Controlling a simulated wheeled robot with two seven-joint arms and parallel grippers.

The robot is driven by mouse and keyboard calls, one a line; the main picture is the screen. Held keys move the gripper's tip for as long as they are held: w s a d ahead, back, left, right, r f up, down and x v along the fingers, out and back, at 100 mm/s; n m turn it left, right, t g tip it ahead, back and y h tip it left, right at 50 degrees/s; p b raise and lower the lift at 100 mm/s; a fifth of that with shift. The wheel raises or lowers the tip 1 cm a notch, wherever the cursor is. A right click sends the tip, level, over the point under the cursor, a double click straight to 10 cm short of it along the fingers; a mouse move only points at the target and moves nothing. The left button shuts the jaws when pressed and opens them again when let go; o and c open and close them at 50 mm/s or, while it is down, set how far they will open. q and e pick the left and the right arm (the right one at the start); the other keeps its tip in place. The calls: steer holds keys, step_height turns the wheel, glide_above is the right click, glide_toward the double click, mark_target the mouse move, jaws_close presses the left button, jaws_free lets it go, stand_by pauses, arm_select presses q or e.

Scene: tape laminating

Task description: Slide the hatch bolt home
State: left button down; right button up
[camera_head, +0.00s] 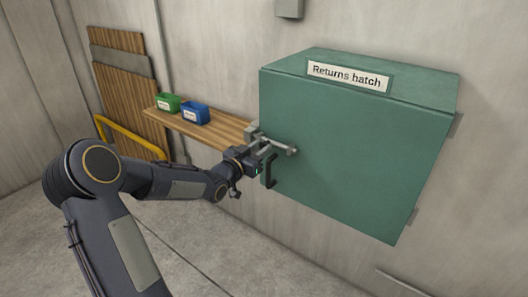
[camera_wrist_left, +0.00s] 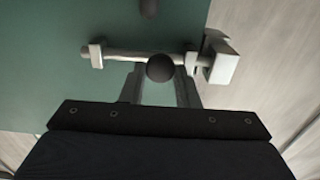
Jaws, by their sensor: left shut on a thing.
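The green hatch (camera_head: 350,140), labelled "Returns hatch", stands shut against the wall. A grey metal bolt (camera_head: 284,147) lies across its left edge. In the left wrist view the bolt rod (camera_wrist_left: 125,56) runs sideways through a small guide (camera_wrist_left: 97,53) towards a pale block (camera_wrist_left: 222,66) at the hatch's edge. I cannot tell how far the rod reaches into that block. My left gripper (camera_head: 262,158) is shut on the bolt's dark round knob (camera_wrist_left: 160,68), which sits between the fingertips in the wrist view. My right gripper is not in view.
A black handle (camera_head: 270,172) is on the hatch just beside my left gripper. A wooden shelf (camera_head: 215,131) with a green box (camera_head: 167,103) and a blue box (camera_head: 195,113) is left of the hatch. A yellow rail (camera_head: 130,137) stands further left.

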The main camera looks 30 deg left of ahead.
arm_select(q)
steer(key=shift+a, duration=0.5)
steer(key=shift+d, duration=0.2)
steer(key=c, duration=1.1)
jaws_free()
steer(key=shift+a, duration=0.2)
steer(key=shift+d, duration=0.1)
steer(key=shift+s, duration=0.5)
steer(key=s, duration=0.2)
steer(key=s+b, duration=0.1)
steer(key=s, duration=0.3)
steer(key=shift+s+a, duration=0.3)
steer(key=shift+s, duration=0.1)
